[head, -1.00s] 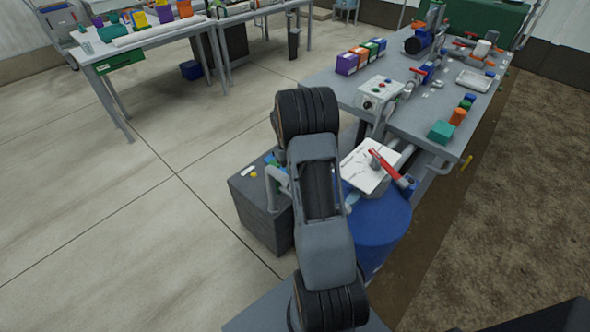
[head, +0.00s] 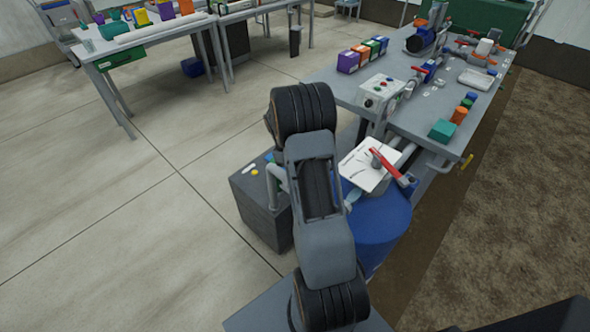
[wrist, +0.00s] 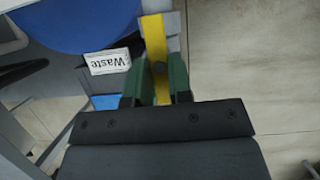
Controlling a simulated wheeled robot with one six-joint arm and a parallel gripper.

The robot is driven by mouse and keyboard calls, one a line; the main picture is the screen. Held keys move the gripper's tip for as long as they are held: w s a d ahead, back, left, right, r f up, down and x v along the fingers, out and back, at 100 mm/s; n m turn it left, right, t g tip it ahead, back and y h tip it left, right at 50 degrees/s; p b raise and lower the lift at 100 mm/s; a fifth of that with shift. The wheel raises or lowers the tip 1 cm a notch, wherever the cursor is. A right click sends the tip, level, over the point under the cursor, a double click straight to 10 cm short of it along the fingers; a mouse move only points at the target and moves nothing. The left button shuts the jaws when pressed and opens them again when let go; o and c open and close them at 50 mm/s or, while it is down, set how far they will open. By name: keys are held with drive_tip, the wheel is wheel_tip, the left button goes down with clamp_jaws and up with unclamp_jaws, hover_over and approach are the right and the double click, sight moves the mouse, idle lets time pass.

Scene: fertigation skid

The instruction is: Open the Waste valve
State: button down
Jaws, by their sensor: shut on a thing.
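In the wrist view, a white label reading "Waste" (wrist: 107,62) sits beside a yellow valve handle (wrist: 154,38). The handle is a flat bar that runs up the picture from between my fingers. My gripper (wrist: 160,78) has green fingers, one on each side of the bar, and is shut on it. In the head view my arm hides the gripper and the handle.
A blue drum (head: 374,225) stands right of my arm, under a white plate (head: 366,165) with a red lever (head: 393,167). A dark grey box (head: 262,207) is at left. The skid bench (head: 432,112) holds a control box (head: 381,92). The floor at left is open.

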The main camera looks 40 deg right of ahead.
drive_tip(key=c, duration=1)
unclamp_jaws()
drive_tip(key=shift+c, duration=0.2)
drive_tip(key=v, duration=1.3)
drive_tip(key=shift+r, duration=0.4)
drive_tip(key=shift+w, duration=0.15)
drive_tip(key=s+a+r+m+t+p, duration=0.1)
drive_tip(key=s+a+r+t, duration=0.2)
drive_tip(key=s+a, duration=0.6)
drive_tip(key=s+a+r+m+t+y+p, duration=0.1)
drive_tip(key=s+a+r+t, duration=0.3)
drive_tip(key=s+a, duration=0.5)
drive_tip(key=shift+s+a+t, duration=0.25)
drive_tip(key=shift+a+t, duration=0.25)
drive_tip(key=shift+a, duration=0.6)
